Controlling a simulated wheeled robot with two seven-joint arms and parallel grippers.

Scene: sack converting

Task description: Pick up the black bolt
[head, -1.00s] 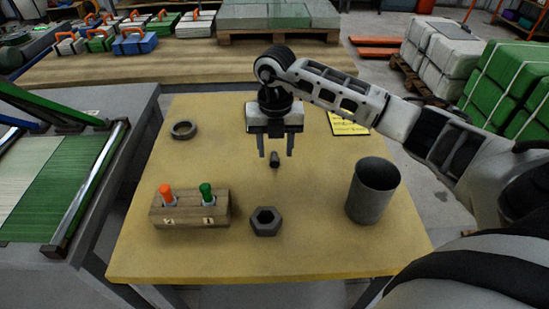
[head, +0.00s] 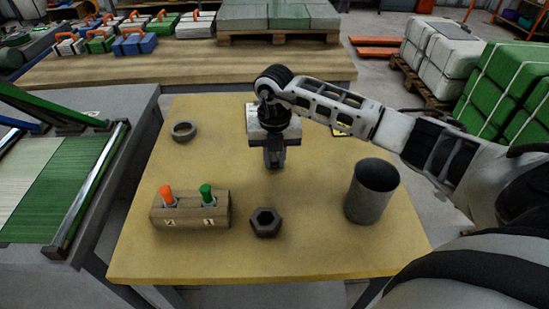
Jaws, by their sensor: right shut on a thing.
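My right gripper (head: 274,163) is low over the middle of the yellow table (head: 320,249), with its fingers close together. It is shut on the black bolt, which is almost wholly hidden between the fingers. I cannot tell whether the bolt still touches the table. My left gripper is not in view.
A dark hex nut (head: 265,222) lies in front of the gripper. A grey cup (head: 372,192) stands to the right. A wooden block (head: 191,212) holds an orange-topped and a green-topped piece at the left. A ring (head: 184,131) lies at the back left.

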